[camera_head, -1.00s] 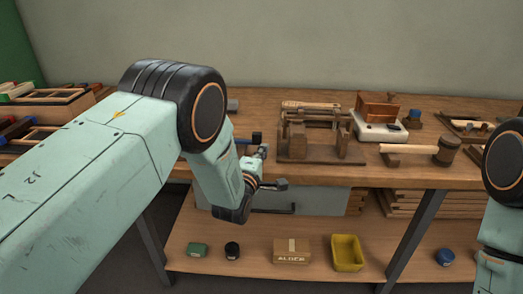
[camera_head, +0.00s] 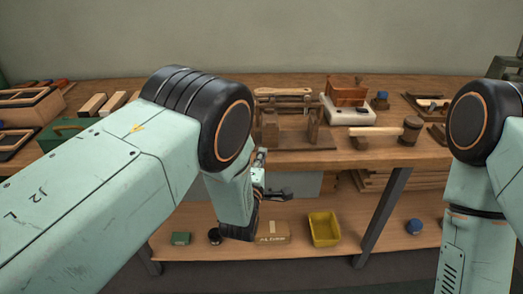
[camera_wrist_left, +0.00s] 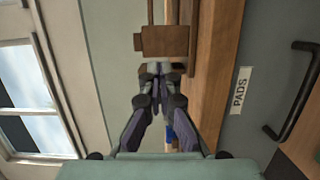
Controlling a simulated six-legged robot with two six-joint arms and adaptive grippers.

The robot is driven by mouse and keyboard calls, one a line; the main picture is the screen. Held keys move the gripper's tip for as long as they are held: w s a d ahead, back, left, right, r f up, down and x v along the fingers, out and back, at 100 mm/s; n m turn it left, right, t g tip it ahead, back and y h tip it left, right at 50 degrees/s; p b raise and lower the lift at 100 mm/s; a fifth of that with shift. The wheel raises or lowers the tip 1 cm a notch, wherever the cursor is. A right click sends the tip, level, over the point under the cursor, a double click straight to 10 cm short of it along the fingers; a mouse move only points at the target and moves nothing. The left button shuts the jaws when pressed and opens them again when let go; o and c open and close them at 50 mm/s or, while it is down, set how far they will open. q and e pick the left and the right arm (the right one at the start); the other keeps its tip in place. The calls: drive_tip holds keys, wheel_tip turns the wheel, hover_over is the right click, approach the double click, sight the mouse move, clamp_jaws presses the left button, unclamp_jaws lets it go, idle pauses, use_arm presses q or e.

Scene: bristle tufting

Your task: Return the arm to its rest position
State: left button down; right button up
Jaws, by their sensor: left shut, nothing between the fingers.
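My left arm comes in from the left and bends down at its black elbow. My left gripper (camera_head: 270,183) is in front of the bench's front edge, below the wooden jig (camera_head: 292,143). In the left wrist view the gripper's fingers (camera_wrist_left: 160,69) are together with nothing between them, and a brown wooden block (camera_wrist_left: 164,41) shows just beyond the tips. Touching or apart cannot be told there. My right arm (camera_head: 466,215) hangs at the right edge; its gripper is out of view.
A drawer handle (camera_wrist_left: 293,92) and PADS label (camera_wrist_left: 240,90) show in the wrist view.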

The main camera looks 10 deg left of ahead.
use_arm(q)
drive_tip(key=s+a+f+m+g+y, duration=0.1)
drive_tip(key=s+a+f+m+g, duration=0.4)
drive_tip(key=s+f, duration=0.3)
drive_tip(key=s+a+f+m+g, duration=0.4)
drive_tip(key=s+f+m, duration=0.4)
drive_tip(key=s, duration=0.1)
drive_tip(key=s+a+m+g, duration=0.1)
drive_tip(key=s+a+g, duration=0.2)
drive_tip(key=s, duration=1.1)
drive_tip(key=s+a+f+m+g, duration=0.1)
drive_tip(key=s+a+g, duration=0.3)
drive_tip(key=s, duration=1.1)
drive_tip(key=shift+m+g+y, duration=0.3)
drive_tip(key=shift+m+g, duration=0.4)
drive_tip(key=shift+g, duration=0.3)
drive_tip(key=c, duration=2.1)
unclamp_jaws()
